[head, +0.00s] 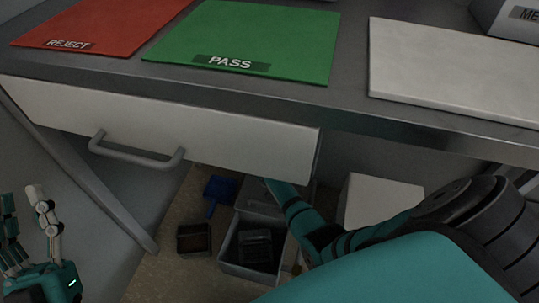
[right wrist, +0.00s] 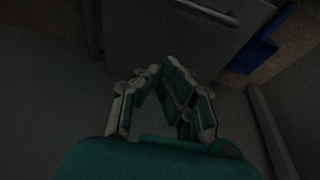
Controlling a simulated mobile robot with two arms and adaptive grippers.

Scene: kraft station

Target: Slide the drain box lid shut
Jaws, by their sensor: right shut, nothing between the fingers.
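The drain box (head: 232,268) is a grey box on the floor under the table. Its near part is open, with a dark object inside. A grey panel that looks like the lid (head: 258,206) covers the far part. In the right wrist view a grey panel with a bar handle (right wrist: 208,12), probably this lid, lies beyond the fingers. My right gripper (right wrist: 160,70) is shut and empty, apart from the handle. In the head view its arm passes right of the box and the drawer hides its fingers. My left gripper (head: 28,215) is open and empty at far left.
A white drawer (head: 220,138) with a handle overhangs the box. A blue dustpan (head: 218,190) and a small dark bin (head: 194,239) stand left of it. A white block (head: 375,197) is to the right. The table carries red, green and white mats.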

